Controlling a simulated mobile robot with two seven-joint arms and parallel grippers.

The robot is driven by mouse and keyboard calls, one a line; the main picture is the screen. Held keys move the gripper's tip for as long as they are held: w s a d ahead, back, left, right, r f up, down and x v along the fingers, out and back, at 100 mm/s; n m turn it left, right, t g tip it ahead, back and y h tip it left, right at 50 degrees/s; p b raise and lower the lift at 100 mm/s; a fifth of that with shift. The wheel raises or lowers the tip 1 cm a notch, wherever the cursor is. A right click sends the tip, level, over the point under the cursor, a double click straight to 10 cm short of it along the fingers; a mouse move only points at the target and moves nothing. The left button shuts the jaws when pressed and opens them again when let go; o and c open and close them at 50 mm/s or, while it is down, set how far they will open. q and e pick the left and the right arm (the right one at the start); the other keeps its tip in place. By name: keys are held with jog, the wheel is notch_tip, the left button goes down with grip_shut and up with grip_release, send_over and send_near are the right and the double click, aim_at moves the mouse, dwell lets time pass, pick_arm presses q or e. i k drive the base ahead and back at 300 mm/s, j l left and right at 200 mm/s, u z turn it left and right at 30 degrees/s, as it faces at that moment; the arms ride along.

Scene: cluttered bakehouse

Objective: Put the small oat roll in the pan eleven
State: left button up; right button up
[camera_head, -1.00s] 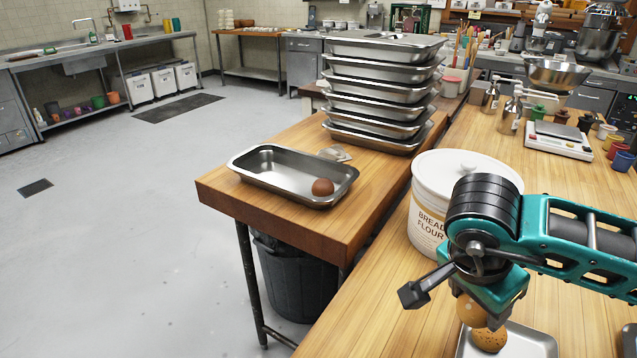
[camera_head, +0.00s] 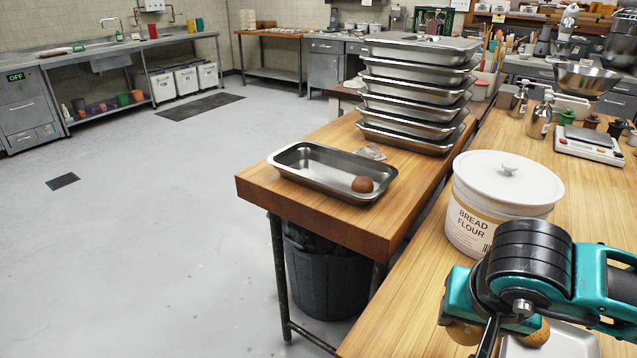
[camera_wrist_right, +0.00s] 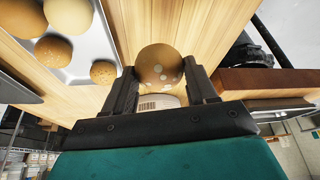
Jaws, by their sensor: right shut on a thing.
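My right gripper (camera_wrist_right: 160,78) is shut on a round brown roll with pale oat flakes (camera_wrist_right: 160,64), seen between the two fingers in the right wrist view. In the head view the held roll (camera_head: 462,334) shows partly under my right gripper (camera_head: 473,332), above the near worktop. A rectangular metal pan (camera_head: 300,178) lies on the wooden table's end, to the left of and beyond the gripper. One darker brown roll (camera_head: 362,184) lies in its right end. I cannot read any number on the pan. My left gripper is not in view.
A tray (camera_wrist_right: 98,22) with several rolls lies by the gripper. A stack of metal pans (camera_head: 415,105) and a small clear item (camera_head: 370,152) are behind the pan. A dark bin (camera_head: 325,275) stands below.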

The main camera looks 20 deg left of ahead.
aim_at(301, 169)
jog(key=k+j, duration=0.1)
jog(key=j, duration=0.3)
jog(key=k+j+z, duration=0.1)
jog(key=j, duration=0.25)
jog(key=j+z, duration=0.1)
jog(key=j, duration=1.1)
jog(key=i+j+z, duration=0.1)
jog(key=j, duration=0.3)
jog(key=i+j+z, duration=0.1)
jog(key=j, duration=0.3)
jog(key=i+j, duration=0.25)
jog(key=j, duration=0.15)
jog(key=i+j+z, duration=0.2)
jog(key=i+j, duration=0.8)
jog(key=j, duration=0.05)
